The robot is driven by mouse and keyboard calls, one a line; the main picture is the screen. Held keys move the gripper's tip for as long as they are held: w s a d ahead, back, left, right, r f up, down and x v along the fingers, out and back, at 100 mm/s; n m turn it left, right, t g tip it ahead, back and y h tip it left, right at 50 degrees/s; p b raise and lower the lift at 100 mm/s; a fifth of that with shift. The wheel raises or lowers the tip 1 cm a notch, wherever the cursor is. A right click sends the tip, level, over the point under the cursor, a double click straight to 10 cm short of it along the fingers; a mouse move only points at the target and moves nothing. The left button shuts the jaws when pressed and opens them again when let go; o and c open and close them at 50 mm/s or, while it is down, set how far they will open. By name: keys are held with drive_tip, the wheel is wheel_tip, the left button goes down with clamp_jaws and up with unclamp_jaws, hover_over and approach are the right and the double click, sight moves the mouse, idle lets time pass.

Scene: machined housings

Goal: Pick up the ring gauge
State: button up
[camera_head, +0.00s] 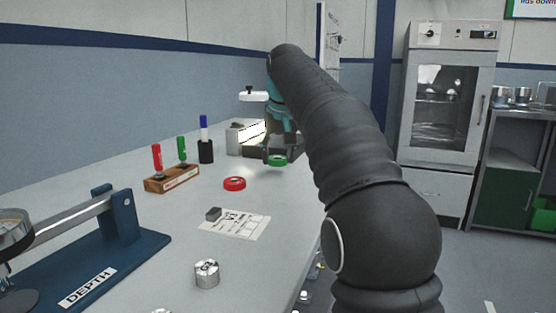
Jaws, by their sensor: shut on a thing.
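A green ring gauge (277,161) shows at the far end of the grey bench, below the end of my arm. My gripper (277,155) is small in the picture and partly hidden; it is shut on the green ring gauge. The ring appears to be held a little above the bench top, though the gap is hard to judge. A red ring gauge (234,184) lies flat on the bench, to the left and nearer.
A wooden block (172,180) holds red and green handled gauges. A dark cup (206,152) holds a blue one. A paper sheet (240,224), a metal cylinder (207,274) and a blue depth gauge stand (130,243) are nearer. Bench between them is clear.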

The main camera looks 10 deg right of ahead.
drive_tip(key=w+d+r+p, duration=0.1)
drive_tip(key=d+r+p, duration=0.3)
drive_tip(key=d+r, duration=0.4)
drive_tip(key=shift+d+r, duration=0.15)
drive_tip(key=shift+d, duration=1.65)
drive_tip(key=shift+w, duration=0.1)
